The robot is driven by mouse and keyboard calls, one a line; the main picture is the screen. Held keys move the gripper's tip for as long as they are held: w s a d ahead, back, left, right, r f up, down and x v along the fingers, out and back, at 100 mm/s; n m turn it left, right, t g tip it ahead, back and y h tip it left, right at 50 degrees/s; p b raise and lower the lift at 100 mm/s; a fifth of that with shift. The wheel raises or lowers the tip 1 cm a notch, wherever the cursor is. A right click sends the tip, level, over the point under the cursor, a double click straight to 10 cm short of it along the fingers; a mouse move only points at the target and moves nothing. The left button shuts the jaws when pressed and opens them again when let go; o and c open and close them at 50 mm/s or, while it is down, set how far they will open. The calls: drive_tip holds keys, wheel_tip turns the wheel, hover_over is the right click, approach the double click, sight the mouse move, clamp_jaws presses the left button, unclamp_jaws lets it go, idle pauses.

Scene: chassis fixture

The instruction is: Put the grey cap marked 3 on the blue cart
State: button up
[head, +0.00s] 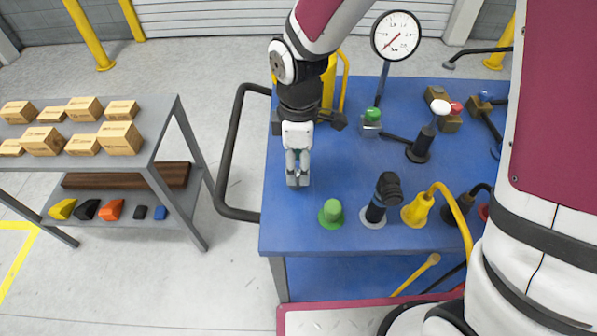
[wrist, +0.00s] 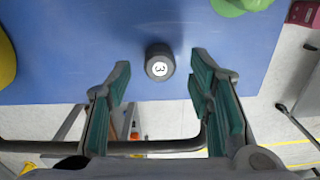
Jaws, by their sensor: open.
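The grey cap (wrist: 159,62) is dark, round and marked with a black 3 on a white disc. In the wrist view it shows over the blue cart (wrist: 90,50), apart from both fingers, just beyond the gap between their tips. My gripper (head: 298,178) is open, pointing down over the left part of the blue cart (head: 345,225). Its two green-padded fingers stand left and right of the cap in the wrist view. In the head view I cannot clearly make out the cap, as my gripper covers that spot. The cap's height against the cart top is hard to judge.
A green knob (head: 332,213), a black post (head: 380,200) and a yellow fitting (head: 417,210) stand along the cart's front. A gauge (head: 396,36) and green button (head: 372,116) stand behind. A black handle (head: 228,150) lines the left edge. A shelf (head: 160,155) with boxes stands left.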

sight(298, 174)
wheel_tip(298, 174, up, 8)
drive_tip(key=s+d+r+m+t, duration=0.2)
drive_tip(key=s+d+r+m, duration=0.3)
drive_tip(key=d+r+m, duration=0.35)
drive_tip(key=s+d+r+m+t, duration=0.3)
drive_tip(key=s+d+r+m, duration=0.2)
drive_tip(key=s+d+m, duration=0.3)
drive_tip(key=s+d, duration=0.1)
drive_tip(key=s, duration=0.1)
drive_tip(key=shift+s+d+r+m, duration=0.15)
drive_tip(key=shift+s+r+m, duration=0.1)
drive_tip(key=shift+s+m, duration=0.15)
